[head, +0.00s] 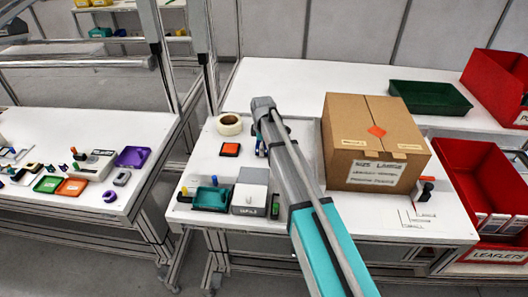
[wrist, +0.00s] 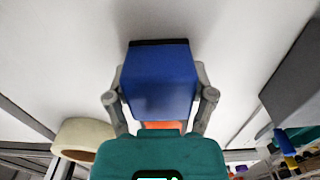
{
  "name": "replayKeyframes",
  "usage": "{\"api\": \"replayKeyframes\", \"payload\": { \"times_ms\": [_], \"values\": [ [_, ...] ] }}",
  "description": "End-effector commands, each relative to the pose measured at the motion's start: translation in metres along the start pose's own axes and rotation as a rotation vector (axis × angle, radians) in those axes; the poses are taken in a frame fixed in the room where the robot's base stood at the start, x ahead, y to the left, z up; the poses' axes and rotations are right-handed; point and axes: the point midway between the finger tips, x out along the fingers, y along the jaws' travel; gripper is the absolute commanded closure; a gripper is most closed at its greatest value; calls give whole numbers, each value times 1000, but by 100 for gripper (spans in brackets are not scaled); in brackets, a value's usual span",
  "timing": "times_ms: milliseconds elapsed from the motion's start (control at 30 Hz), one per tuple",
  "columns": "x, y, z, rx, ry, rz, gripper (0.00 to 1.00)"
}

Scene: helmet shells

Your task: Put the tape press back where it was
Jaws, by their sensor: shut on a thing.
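My gripper (wrist: 160,80) is shut on a blue block-shaped thing with a dark edge, which I take to be the tape press (wrist: 160,82). One finger lies along each of its sides. In the head view, a small blue part of it (head: 260,148) shows at the left edge of my arm, over the white table. My arm hides the rest of it and most of the gripper there. I cannot tell whether it touches the table.
A cream tape roll (head: 229,125) and an orange pad (head: 230,149) lie left of my arm. A cardboard box (head: 372,145) stands to the right. Marked corner lines (head: 415,216) lie on bare table at front right. A teal tray (head: 211,198) and grey-white box (head: 250,190) stand in front.

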Motion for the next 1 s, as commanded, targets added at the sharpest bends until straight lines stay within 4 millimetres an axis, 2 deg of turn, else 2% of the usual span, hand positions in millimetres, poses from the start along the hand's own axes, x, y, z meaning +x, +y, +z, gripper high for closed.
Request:
{"api": "replayKeyframes", "payload": {
  "times_ms": [533, 567, 700, 1000],
  "values": [
    [6, 0, 0, 0, 0, 0, 67],
    [5, 0, 0, 0, 0, 0, 24],
    [4, 0, 0, 0, 0, 0, 0],
    [4, 0, 0, 0, 0, 0, 0]
  ]
}}
